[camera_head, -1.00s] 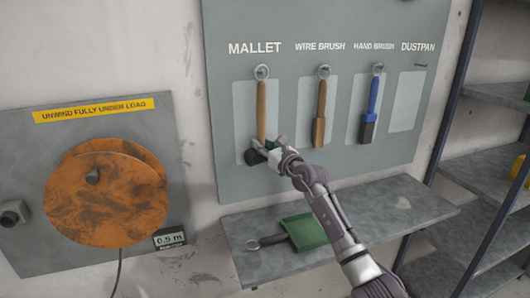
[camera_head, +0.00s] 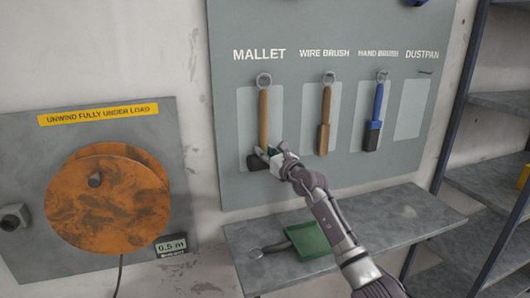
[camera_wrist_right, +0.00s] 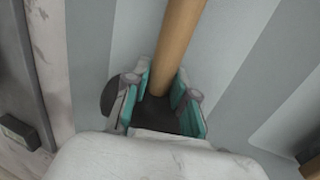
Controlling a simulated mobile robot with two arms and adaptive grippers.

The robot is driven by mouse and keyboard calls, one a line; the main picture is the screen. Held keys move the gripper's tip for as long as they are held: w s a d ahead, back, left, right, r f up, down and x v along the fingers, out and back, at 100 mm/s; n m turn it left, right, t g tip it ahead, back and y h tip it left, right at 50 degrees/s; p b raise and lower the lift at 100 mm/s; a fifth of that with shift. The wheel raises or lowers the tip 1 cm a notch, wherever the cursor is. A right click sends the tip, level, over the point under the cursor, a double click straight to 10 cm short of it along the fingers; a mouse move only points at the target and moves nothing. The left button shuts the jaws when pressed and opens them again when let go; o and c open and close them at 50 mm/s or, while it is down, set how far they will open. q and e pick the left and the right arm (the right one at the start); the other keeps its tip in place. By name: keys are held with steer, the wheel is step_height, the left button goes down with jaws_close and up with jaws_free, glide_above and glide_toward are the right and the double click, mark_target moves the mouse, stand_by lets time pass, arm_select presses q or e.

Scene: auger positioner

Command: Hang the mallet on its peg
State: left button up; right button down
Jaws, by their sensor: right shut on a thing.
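The mallet (camera_head: 263,118) has a wooden handle and a dark head. It is upright, head down, in front of the light panel under the MALLET label, with the ring at its handle top at the peg (camera_head: 263,80). I cannot tell whether the ring is over the peg. My left gripper is not in view.
A wire brush (camera_head: 325,120) and a blue hand brush (camera_head: 375,118) hang to the right on the grey board (camera_head: 300,185). The DUSTPAN place is empty. A green dustpan (camera_head: 308,240) lies on the shelf (camera_head: 400,220) below. An orange reel (camera_head: 105,205) is at the left.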

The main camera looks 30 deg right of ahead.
steer(key=shift+r, duration=0.15)
steer(key=c, duration=0.9)
jaws_free()
steer(key=shift+s, duration=0.1)
steer(key=shift+o, duration=0.2)
steer(key=shift+f, duration=0.2)
steer(key=s, duration=1.2)
steer(key=shift+d+f, duration=0.15)
steer(key=shift+f, duration=0.05)
